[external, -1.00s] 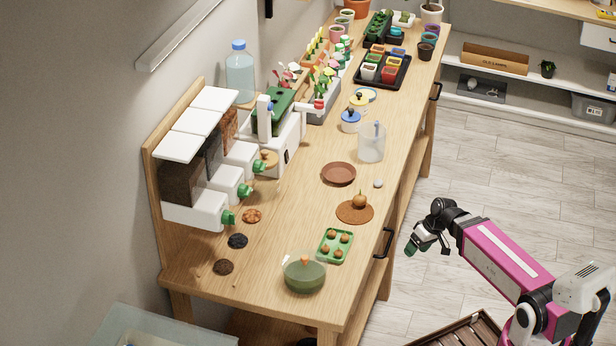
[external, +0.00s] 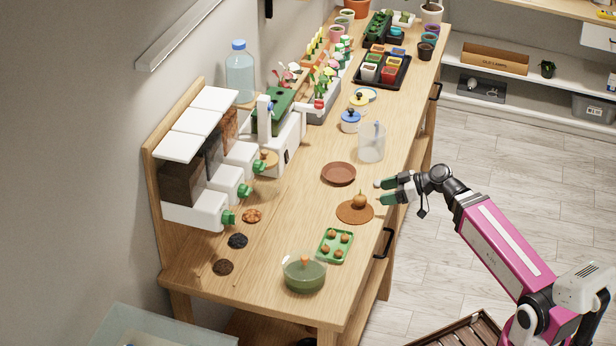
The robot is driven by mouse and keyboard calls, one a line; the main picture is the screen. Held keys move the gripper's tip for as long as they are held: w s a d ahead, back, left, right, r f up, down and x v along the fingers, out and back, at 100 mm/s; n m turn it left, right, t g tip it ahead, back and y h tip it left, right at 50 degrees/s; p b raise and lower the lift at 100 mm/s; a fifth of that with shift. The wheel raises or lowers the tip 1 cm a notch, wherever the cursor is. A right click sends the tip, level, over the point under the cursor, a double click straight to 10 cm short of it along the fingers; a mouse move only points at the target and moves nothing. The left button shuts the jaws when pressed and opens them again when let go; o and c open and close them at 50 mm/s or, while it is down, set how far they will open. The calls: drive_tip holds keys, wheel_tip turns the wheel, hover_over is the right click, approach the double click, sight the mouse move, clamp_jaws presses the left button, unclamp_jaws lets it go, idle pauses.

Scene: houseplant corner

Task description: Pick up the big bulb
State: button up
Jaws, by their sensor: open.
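The big bulb (external: 359,201) is round and brown with a short pointed top. It sits upright on a round brown mat (external: 345,214) near the right edge of the wooden bench. My gripper (external: 379,192) has green-tipped fingers, spread apart and empty. It is just to the right of the bulb, pointing left toward it, with a small gap between fingertips and bulb. Several smaller brown bulbs (external: 335,245) sit in a green tray nearer the front.
A brown saucer (external: 339,174) and a clear jug (external: 371,143) stand behind the mat. A green glass bowl (external: 304,272) is at the front. White dispensers (external: 204,207) line the left side. Bare wood lies left of the mat.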

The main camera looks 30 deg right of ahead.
sight(365, 197)
drive_tip(key=shift+a, duration=0.7)
drive_tip(key=shift+x, duration=3.75)
drive_tip(key=shift+w+d, duration=0.1)
drive_tip(key=shift+d, duration=0.05)
drive_tip(key=c, duration=0.9)
